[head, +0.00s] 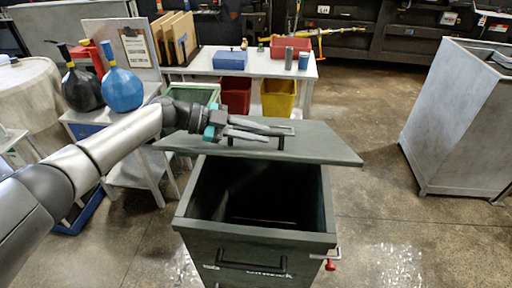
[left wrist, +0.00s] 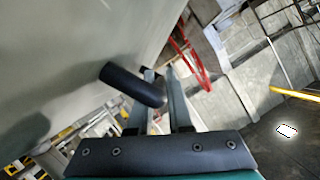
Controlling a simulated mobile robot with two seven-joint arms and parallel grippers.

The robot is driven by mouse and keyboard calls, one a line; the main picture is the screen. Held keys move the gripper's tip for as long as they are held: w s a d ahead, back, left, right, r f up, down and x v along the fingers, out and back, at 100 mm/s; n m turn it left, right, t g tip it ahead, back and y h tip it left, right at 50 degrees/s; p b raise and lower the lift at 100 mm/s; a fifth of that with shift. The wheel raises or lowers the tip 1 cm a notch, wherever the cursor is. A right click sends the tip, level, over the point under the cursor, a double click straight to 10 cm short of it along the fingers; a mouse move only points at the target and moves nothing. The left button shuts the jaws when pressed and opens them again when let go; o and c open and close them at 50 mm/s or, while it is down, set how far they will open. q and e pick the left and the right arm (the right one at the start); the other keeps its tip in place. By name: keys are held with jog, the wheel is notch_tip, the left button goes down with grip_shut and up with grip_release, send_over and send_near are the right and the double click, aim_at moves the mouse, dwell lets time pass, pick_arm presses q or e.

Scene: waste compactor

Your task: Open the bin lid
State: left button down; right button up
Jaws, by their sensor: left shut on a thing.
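The bin (head: 253,236) is a dark grey-green box in the lower middle of the head view, with its dark inside showing through the top opening. Its lid (head: 320,146) is a flat grey-green panel, raised above the rear of the opening. My left gripper (head: 277,130) reaches across the lid from the left and is shut on the black lid handle (head: 232,142). In the left wrist view, the handle (left wrist: 128,82) runs to between the fingers (left wrist: 166,98), beside the grey lid face (left wrist: 75,50). My right gripper does not show.
Behind the lid stands a white table (head: 225,58) with boxes. Blue (head: 122,92) and black (head: 82,90) bottles stand on a cart at the left. A grey cabinet (head: 450,125) stands at the right. Floor (head: 385,215) is clear right of the bin.

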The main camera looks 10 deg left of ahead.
pick_arm(q)
jog(key=w+r, duration=0.4)
jog(key=r, duration=0.2)
jog(key=shift+w+r, duration=0.3)
jog(key=shift+w, duration=0.1)
